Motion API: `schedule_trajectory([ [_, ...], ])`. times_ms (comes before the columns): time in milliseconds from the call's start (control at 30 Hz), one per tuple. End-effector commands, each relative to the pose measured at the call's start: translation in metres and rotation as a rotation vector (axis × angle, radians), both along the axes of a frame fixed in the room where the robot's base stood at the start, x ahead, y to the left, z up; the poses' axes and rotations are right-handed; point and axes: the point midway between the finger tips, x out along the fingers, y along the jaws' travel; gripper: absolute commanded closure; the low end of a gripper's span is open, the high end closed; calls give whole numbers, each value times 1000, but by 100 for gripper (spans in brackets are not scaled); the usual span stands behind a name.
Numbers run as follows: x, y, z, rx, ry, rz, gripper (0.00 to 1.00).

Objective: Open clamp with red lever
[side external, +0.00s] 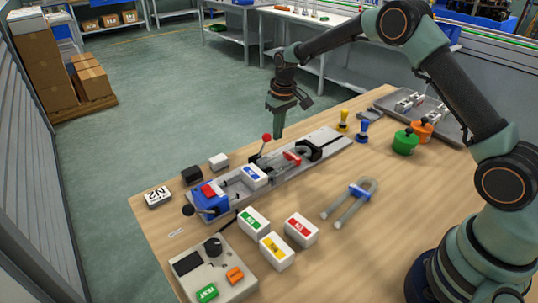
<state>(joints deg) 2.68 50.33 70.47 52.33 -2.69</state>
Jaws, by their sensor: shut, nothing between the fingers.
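The red lever knob (266,138) stands up on a dark rod from the clamp on the long metal fixture (328,138). A red clamp part (292,158) sits on the fixture just right of the lever. My gripper (279,134) points down above the far side of the fixture, just right of the red knob. Its fingers are shut with nothing between them. I cannot tell whether they touch the lever.
A blue unit (211,200) with a black knob is at the fixture's left end. White, labelled blocks (301,229) and a U-shaped tube (350,203) lie in front. A control box (213,268) is front left. Green (405,142) and orange pots stand right.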

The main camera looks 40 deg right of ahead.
Motion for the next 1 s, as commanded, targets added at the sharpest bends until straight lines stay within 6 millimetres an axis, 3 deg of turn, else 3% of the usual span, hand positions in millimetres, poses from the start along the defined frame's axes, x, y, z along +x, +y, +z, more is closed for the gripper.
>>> schedule_trajectory([
  [1000,0,19,0,4,0,1,100],
])
